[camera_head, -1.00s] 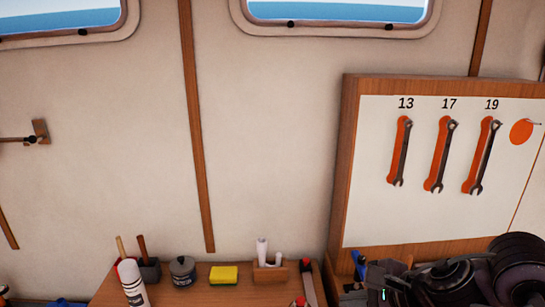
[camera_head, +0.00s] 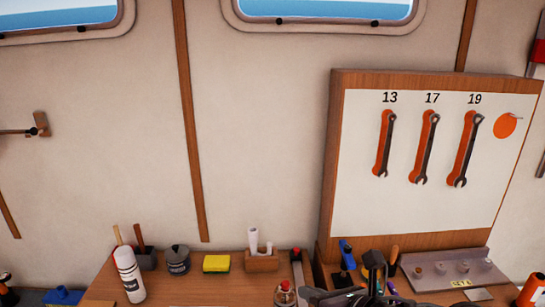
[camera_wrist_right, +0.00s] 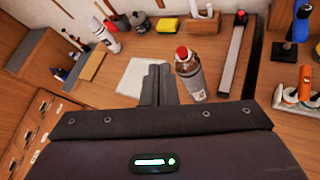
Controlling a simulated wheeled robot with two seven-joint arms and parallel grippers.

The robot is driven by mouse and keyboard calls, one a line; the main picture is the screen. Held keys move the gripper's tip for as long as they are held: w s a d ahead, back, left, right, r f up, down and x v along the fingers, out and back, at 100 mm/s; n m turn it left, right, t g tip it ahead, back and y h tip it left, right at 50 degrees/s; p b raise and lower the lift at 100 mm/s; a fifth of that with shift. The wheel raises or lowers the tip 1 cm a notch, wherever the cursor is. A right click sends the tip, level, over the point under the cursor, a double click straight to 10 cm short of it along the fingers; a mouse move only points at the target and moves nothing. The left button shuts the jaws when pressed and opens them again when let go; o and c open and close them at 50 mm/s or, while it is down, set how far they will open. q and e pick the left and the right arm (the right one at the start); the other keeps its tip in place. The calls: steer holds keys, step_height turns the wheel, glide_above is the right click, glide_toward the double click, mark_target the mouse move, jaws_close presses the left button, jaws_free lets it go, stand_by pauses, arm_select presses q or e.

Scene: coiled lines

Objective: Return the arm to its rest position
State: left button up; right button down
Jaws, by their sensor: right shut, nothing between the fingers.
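My right gripper (camera_wrist_right: 158,84) is shut and empty in the right wrist view, above the wooden bench top (camera_wrist_right: 120,92). A clear bottle with a red cap (camera_wrist_right: 190,75) stands just right of its fingers. In the head view the right arm (camera_head: 365,292) shows at the bottom edge, right of the middle, low in front of the bench. My left gripper is not in view.
Wrenches hang on a board (camera_head: 400,210) under 13, 17 and 19, beside a bare orange disc (camera_head: 505,125). A white spray can (camera_head: 129,275), dark pot (camera_head: 178,262), yellow sponge (camera_head: 216,264) and wooden holder (camera_head: 262,262) stand on the bench. A grey tray (camera_head: 440,268) lies right.

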steer(key=s+d+f+n+g+h, duration=0.35)
steer(key=s+d+f+n, duration=0.4)
steer(key=n, duration=0.95)
steer(key=s+d+f+n+g+h, duration=0.4)
steer(key=s+f+n, duration=0.55)
steer(key=n, duration=0.85)
steer(key=s+f+b+x, duration=0.1)
steer(key=s+x, duration=0.3)
steer(key=x, duration=1.2)
steer(key=s+d+f+b+x, duration=0.1)
steer(key=s+x, duration=0.2)
steer(key=x, duration=1.2)
arm_select(q)
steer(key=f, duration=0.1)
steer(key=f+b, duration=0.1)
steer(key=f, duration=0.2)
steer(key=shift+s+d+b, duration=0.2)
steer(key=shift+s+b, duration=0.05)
steer(key=shift+b, duration=0.1)
arm_select(e)
steer(key=s+d+f+g, duration=0.1)
steer(key=s+d+f, duration=0.1)
steer(key=s+f, duration=0.8)
steer(key=s+d+f, duration=0.2)
steer(key=s+f, duration=0.7)
steer(key=f, duration=0.2)
steer(key=shift+s+g, duration=0.35)
steer(key=shift+s, duration=0.05)
